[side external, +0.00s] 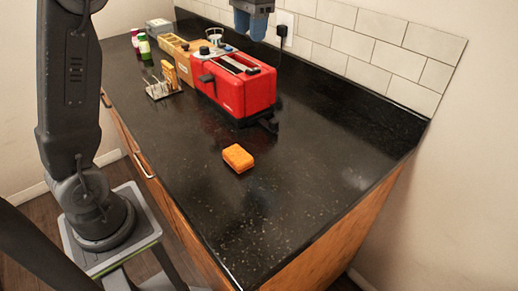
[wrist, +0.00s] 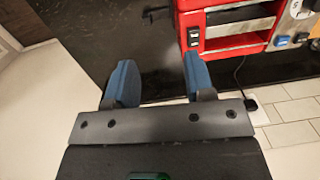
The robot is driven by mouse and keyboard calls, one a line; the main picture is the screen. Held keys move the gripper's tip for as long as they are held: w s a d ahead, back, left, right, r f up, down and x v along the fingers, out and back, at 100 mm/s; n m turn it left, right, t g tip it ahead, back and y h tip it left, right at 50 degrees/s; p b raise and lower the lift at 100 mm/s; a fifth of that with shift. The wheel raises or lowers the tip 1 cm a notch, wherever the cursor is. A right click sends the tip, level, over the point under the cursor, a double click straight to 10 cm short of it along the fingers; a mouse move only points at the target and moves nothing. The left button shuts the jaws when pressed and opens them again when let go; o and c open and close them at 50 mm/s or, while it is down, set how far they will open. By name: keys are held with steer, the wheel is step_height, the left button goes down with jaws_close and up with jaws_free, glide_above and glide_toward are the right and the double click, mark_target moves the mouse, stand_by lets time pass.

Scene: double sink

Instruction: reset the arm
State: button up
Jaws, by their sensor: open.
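My gripper (wrist: 160,80) shows in the wrist view with its two blue fingers spread wide apart and nothing between them. In the side external view my gripper (side external: 242,20) is partly cut off at the top edge, with a blue finger showing high near the tiled wall. It appears raised above the counter, behind the red toaster (side external: 238,88).
The black counter (side external: 190,190) holds an orange block (side external: 238,158) in front of the toaster. A wire rack (side external: 160,85), a wooden box (side external: 178,50) and small bottles (side external: 144,45) stand farther back. A cord hangs from the wall outlet (side external: 285,25).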

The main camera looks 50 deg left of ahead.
steer(key=s+d+t, duration=0.3)
steer(key=s+d, duration=0.3)
steer(key=s, duration=0.6)
steer(key=s+d+f+t, duration=0.3)
steer(key=s+f, duration=0.6)
steer(key=s, duration=0.2)
steer(key=shift+d+f+h, duration=0.15)
steer(key=shift+d+h, duration=0.15)
steer(key=shift+d, duration=0.05)
steer(key=shift+o, duration=0.2)
steer(key=shift+w, duration=0.1)
